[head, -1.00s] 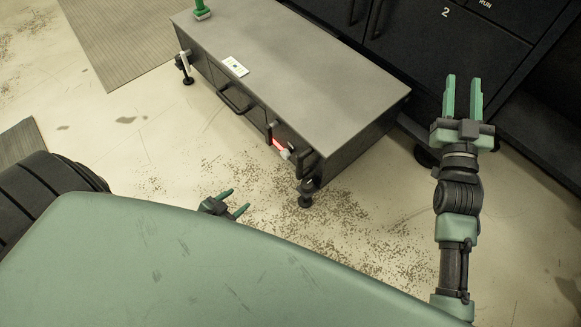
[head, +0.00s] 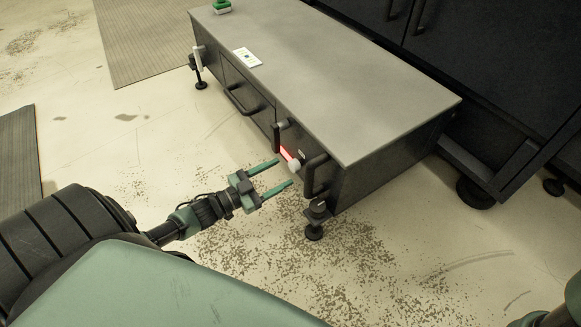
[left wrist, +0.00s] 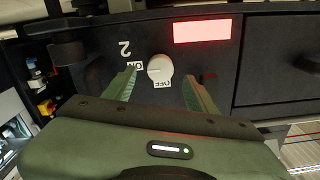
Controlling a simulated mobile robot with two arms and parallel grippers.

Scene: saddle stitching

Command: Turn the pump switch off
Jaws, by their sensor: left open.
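The pump switch is a white round knob (head: 294,165) on the front of the low dark cabinet; it also shows in the left wrist view (left wrist: 160,69). There an upside-down ON label sits at its left and an upside-down OFF label just below it. A faint mark on the knob seems to point left, toward ON, but it is small. My left gripper (head: 284,173) is open and points at the knob. In the left wrist view its fingers (left wrist: 160,80) show on either side of the knob, with gaps; I cannot tell the remaining depth. My right gripper is out of view.
A lit red panel (left wrist: 202,30) is beside the knob. Dark handles (head: 316,175) stick out close to the knob on the cabinet (head: 370,110). A cabinet foot (head: 315,220) stands below. The floor in front is open and speckled.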

